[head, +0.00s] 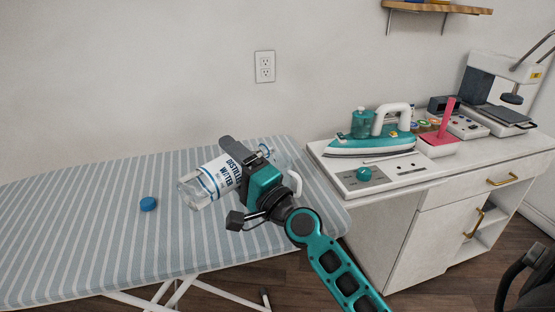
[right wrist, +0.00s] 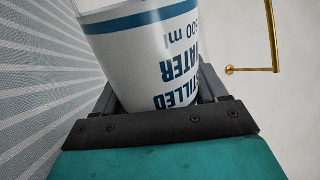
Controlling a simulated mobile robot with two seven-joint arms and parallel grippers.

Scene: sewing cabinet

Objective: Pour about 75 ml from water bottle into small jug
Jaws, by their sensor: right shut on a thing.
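The water bottle (head: 221,177), clear with a white and blue "distilled water" label, is tilted far over above the ironing board. Its clear wide end points to the lower left. My right gripper (head: 245,165) is shut around its label and hides part of it. In the right wrist view the label (right wrist: 165,50) sits between the fingers (right wrist: 165,118). A clear shape and a white curved handle (head: 297,183) show just behind and right of the gripper; they may be the small jug, mostly hidden. I cannot tell whether water is flowing. My left gripper is out of view.
A blue cap (head: 148,204) lies on the striped ironing board (head: 80,230). At right, a white cabinet (head: 400,215) carries a teal iron (head: 370,145), a pink holder (head: 440,138) and a sewing machine (head: 500,90). The left part of the board is clear.

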